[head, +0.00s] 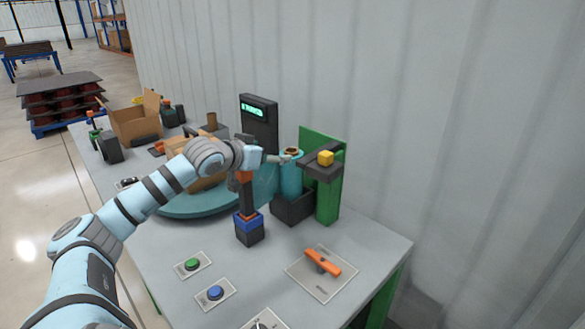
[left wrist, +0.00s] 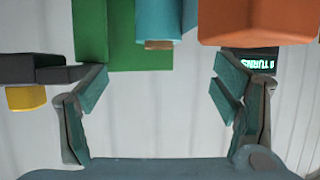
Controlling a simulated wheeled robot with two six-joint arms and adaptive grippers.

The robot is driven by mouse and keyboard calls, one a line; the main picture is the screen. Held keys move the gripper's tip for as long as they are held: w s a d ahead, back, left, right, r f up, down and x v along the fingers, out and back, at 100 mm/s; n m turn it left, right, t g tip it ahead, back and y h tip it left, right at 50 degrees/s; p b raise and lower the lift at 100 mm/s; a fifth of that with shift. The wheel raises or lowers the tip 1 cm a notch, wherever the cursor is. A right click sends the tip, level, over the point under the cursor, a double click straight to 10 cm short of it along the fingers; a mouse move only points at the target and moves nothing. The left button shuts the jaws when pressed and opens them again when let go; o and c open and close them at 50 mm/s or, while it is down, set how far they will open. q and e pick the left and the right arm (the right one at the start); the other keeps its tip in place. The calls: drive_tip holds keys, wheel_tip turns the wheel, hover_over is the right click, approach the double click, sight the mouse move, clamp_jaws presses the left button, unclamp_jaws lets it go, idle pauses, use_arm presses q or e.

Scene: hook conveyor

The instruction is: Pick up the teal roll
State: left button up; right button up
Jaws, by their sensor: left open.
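The teal roll (head: 291,180) stands upright in a black box-like holder (head: 293,207), with a brown core at its top. My left gripper (head: 286,157) is at the height of the roll's top, and its tip overlaps the roll in the head view. In the left wrist view, which looks upside down, the gripper (left wrist: 158,85) is open with nothing between its fingers. The roll (left wrist: 160,15) shows there at the upper edge, its brown end just short of the gap between the fingers. Whether a finger touches it I cannot tell. My right gripper is not in view.
A green panel (head: 330,195) with a dark shelf and a yellow cube (head: 325,157) stands right of the roll. A black display tower (head: 259,120) is behind. An orange-and-blue post (head: 248,222) stands left. An orange handle (head: 322,262) and buttons are in front.

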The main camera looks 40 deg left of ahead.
sight(291, 154)
use_arm(q)
drive_tip(key=x, duration=1.2)
drive_tip(key=shift+w+d+f, duration=0.15)
drive_tip(key=shift+f, duration=0.2)
drive_tip(key=shift+r, duration=0.1)
drive_tip(key=c, duration=0.7)
clamp_jaws()
